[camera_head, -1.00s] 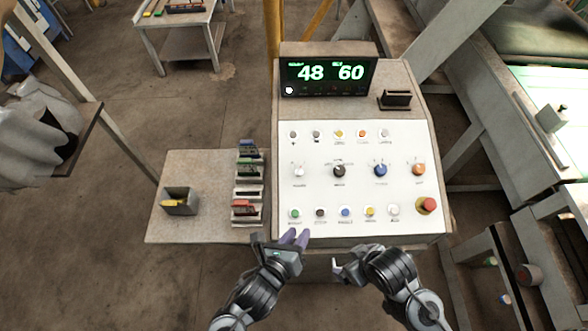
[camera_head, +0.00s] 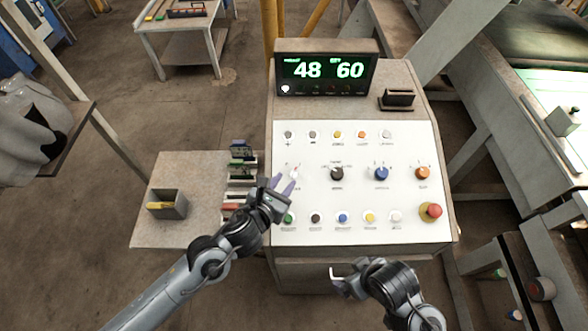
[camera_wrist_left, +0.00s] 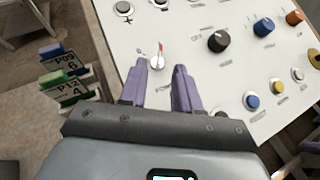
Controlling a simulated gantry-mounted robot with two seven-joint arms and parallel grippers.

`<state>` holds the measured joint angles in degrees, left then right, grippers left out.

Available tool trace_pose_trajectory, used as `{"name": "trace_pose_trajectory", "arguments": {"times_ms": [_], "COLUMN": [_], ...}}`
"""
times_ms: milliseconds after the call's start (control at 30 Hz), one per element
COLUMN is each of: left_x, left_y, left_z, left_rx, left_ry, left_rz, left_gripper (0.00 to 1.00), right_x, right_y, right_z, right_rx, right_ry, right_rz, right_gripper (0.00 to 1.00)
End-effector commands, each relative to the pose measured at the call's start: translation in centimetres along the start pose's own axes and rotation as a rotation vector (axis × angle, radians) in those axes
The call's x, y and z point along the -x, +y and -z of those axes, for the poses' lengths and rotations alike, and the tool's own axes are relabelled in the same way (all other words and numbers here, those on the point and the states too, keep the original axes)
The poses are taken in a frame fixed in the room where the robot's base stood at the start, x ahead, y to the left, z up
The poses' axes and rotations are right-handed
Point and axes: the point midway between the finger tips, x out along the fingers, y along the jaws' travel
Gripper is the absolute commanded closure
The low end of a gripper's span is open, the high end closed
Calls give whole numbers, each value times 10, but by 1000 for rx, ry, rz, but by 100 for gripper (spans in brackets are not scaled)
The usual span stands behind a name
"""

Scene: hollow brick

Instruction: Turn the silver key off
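The silver key (camera_head: 295,171) is a small pale knob with a red mark, at the left of the middle row on the white control panel (camera_head: 320,205). It also shows in the left wrist view (camera_wrist_left: 157,62). My left gripper (camera_head: 284,183) is over the panel's left side, with purple fingers apart. In the left wrist view the left gripper (camera_wrist_left: 161,68) has its fingertips close to the key, which lies just beyond the gap, nearer the left finger. Contact cannot be told. My right gripper (camera_head: 346,271) is in front of the panel's lower edge, empty and seemingly open.
A black knob (camera_head: 337,173), blue knob (camera_head: 382,173) and orange knob (camera_head: 422,173) share the key's row. Coloured buttons line the rows above and below. A red stop button (camera_head: 431,211) is at lower right. Card racks (camera_head: 240,172) stand left.

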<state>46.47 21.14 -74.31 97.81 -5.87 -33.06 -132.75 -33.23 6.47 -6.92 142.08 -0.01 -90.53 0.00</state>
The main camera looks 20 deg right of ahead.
Motion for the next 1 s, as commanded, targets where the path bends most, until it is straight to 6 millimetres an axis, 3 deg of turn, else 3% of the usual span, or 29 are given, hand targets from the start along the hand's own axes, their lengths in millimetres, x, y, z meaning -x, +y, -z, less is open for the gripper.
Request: {"name": "trace_pose_trajectory", "arguments": {"times_ms": [200,433,633,1000], "left_x": [-34,-60,-70,-72], "left_y": [-1,0,0,0], "left_z": [-1,-1,-1,0], "left_rx": [1,1,1,0], "left_ry": [1,0,0,0], "left_rz": [0,-1,0,0], "left_gripper": [68,68,68,71], "right_x": [6,9,9,9], "right_y": [2,3,3,2], "right_z": [2,2,2,3], "right_rx": [4,11,10,4], "right_ry": [0,-1,-1,0], "right_rz": [-4,-10,-10,-4], "right_gripper": [0,0,0,0]}}
